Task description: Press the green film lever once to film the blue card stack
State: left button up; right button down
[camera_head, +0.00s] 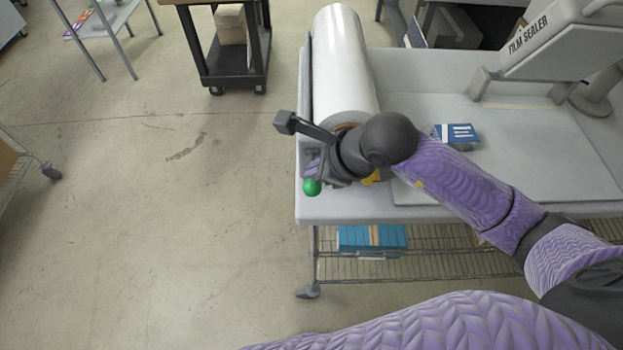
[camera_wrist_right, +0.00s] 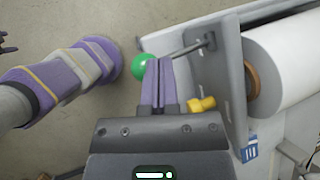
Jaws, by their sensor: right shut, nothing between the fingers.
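The green film lever knob (camera_head: 312,187) sits at the left end of the sealer table, beside the film roll. My right gripper (camera_head: 314,168) is at the knob, its fingers partly hidden behind my wrist. In the right wrist view the right gripper (camera_wrist_right: 158,65) is shut and empty, with the green knob (camera_wrist_right: 145,66) just beyond and beside its tips; whether they touch I cannot tell. The blue card stack (camera_head: 457,133) lies flat on the table right of the roll, and shows in the wrist view (camera_wrist_right: 250,149). My left gripper does not show.
The white film roll (camera_head: 343,70) stands close to my right gripper. The film sealer (camera_head: 550,45) is at the right back of the table (camera_head: 340,208). More blue packs (camera_head: 370,238) lie on the wire shelf below.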

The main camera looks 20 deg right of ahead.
jog(key=shift+s+a+f+b, duration=0.1)
jog(key=shift+s+f+b, duration=0.1)
jog(key=shift+f+b, duration=0.35)
jog(key=shift+s+f+b, duration=0.15)
jog(key=shift+f+b, duration=0.35)
dwell(1.2)
jog(key=shift+r, duration=0.1)
dwell(0.4)
jog(key=shift+w+r+p, duration=0.25)
jog(key=shift+r+p, duration=0.2)
jog(key=shift+r, duration=0.3)
jog(key=shift+w+r+p, duration=0.2)
jog(key=shift+r+p, duration=0.2)
jog(key=shift+r, duration=0.3)
jog(key=r+p, duration=0.1)
jog(key=w+r+p, duration=0.1)
jog(key=r, duration=0.1)
jog(key=r+p, duration=0.1)
jog(key=shift+w+d+r, duration=0.15)
jog(key=shift+d+r, duration=0.15)
jog(key=shift+r, duration=0.1)
